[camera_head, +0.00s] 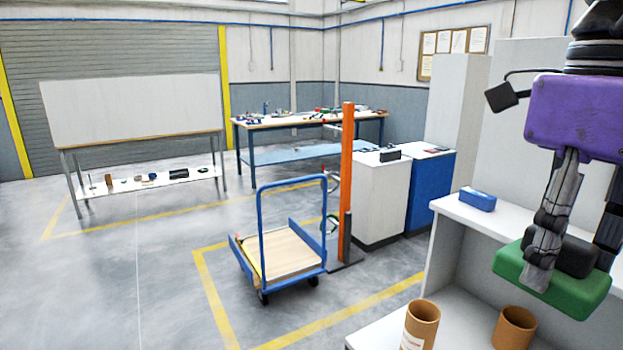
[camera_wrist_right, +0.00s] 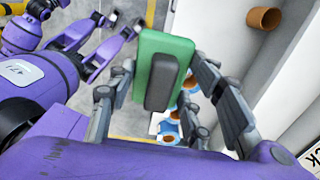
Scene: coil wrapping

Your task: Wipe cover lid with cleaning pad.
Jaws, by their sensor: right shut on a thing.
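The cleaning pad (camera_head: 548,285) is a green block with a black handle on its back. My right gripper (camera_head: 567,255) is shut on the black handle (camera_head: 566,252) and holds the pad in the air at the right of the head view. The pad also shows in the right wrist view (camera_wrist_right: 178,48), with a finger on each side of its handle. My left gripper (camera_wrist_right: 116,26) shows at the upper left of the right wrist view, its fingers apart and empty. I cannot pick out a cover lid in either view.
A white shelf unit (camera_head: 447,206) stands at the right, with a blue box (camera_head: 478,200) on it. Two cardboard tubes (camera_head: 421,322) (camera_head: 516,326) stand below the pad. A blue trolley (camera_head: 285,262) and an orange post (camera_head: 346,180) stand on open floor mid-view.

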